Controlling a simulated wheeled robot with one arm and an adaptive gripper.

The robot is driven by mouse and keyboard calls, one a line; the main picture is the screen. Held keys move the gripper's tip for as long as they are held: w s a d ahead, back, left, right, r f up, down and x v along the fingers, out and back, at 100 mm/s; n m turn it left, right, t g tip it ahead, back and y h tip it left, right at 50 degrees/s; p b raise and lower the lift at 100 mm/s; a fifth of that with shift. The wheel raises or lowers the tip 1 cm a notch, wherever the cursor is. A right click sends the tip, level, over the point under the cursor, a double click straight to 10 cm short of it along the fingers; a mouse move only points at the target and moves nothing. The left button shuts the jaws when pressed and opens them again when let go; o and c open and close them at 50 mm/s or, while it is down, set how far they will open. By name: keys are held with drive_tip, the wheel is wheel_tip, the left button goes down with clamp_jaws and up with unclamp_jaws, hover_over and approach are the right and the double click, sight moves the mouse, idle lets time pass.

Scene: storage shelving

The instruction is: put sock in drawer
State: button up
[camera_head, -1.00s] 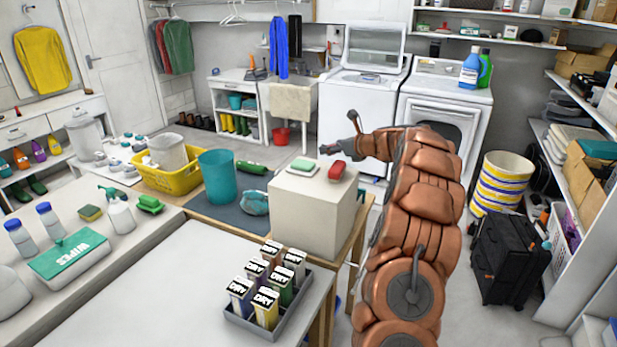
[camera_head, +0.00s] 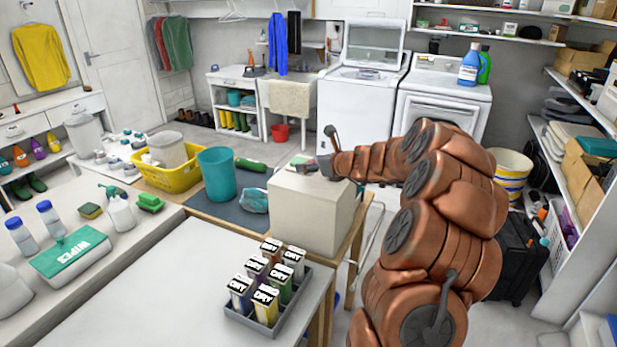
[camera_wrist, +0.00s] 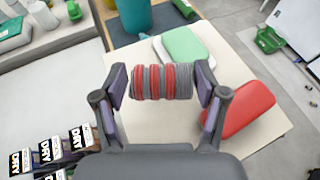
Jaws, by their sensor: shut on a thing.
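My gripper (camera_wrist: 162,85) is shut on a rolled sock (camera_wrist: 162,82) with red and grey stripes, gripped at its two ends. In the head view my gripper (camera_head: 326,165) is over the top of a white box, and the sock is too small to make out there. In the wrist view the sock appears above the box top (camera_wrist: 150,118). A white cabinet with a closed drawer front (camera_head: 18,128) stands at the left wall. Another white unit with a drawer (camera_head: 232,88) stands at the back.
A red item (camera_wrist: 238,110) and a pale green item (camera_wrist: 187,45) lie on the box. A teal bin (camera_head: 216,174), a yellow basket (camera_head: 182,178) and a grey tray of DRY boxes (camera_head: 268,322) are nearby. Shelving lines the right side. Some floor is open behind the tables.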

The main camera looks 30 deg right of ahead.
sight(309, 185)
drive_tip(key=shift+s+a+f, duration=0.15)
drive_tip(key=shift+s+a, duration=0.15)
drive_tip(key=shift+a, duration=0.45)
drive_tip(key=shift+f, duration=1.75)
drive_tip(key=shift+f, duration=0.1)
drive_tip(key=o, duration=0.7)
drive_tip(key=shift+c, duration=0.2)
drive_tip(key=shift+s, duration=0.1)
drive_tip(key=b+v, duration=0.1)
drive_tip(key=v, duration=1.1)
